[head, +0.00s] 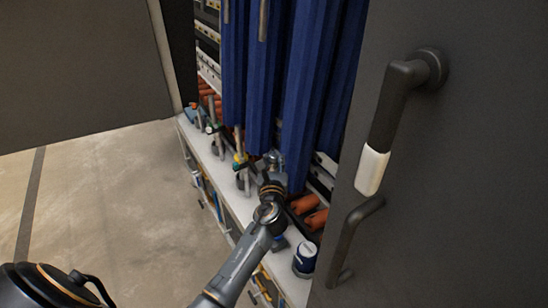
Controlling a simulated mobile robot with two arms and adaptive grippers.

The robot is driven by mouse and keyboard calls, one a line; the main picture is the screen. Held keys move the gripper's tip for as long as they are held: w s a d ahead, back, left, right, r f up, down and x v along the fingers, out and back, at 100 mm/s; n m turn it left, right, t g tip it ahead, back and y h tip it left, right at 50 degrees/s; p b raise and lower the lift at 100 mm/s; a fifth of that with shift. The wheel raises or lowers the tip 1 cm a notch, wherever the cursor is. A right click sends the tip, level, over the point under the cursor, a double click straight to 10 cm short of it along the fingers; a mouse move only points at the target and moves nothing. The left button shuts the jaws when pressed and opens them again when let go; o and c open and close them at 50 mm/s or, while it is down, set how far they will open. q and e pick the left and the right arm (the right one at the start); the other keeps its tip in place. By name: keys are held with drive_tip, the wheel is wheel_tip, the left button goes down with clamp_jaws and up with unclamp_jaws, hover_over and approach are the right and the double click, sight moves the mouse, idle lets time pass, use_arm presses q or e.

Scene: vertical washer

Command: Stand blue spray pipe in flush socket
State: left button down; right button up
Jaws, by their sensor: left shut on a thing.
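My left gripper (274,162) reaches into the open cabinet, at the foot of the tall blue ribbed lengths (300,100). It is small and partly hidden by its own wrist. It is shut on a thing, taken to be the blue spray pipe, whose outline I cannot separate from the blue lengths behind. Several small upright fittings with metal stems stand along the white ledge (221,165), one with a yellow ring (240,160). I cannot tell which opening is the flush socket. My right gripper is not in view.
A dark door panel (450,190) with a black and white handle (372,168) fills the right. Orange cylinders (305,204) lie inside the cabinet. The floor (110,200) at left is clear.

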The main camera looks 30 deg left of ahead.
sight(274, 168)
use_arm(q)
drive_tip(key=shift+f+b, duration=1.5)
drive_tip(key=shift+f, duration=0.45)
drive_tip(key=c, duration=1.1)
unclamp_jaws()
drive_tip(key=v, duration=1.2)
drive_tip(key=shift+s+a, duration=0.1)
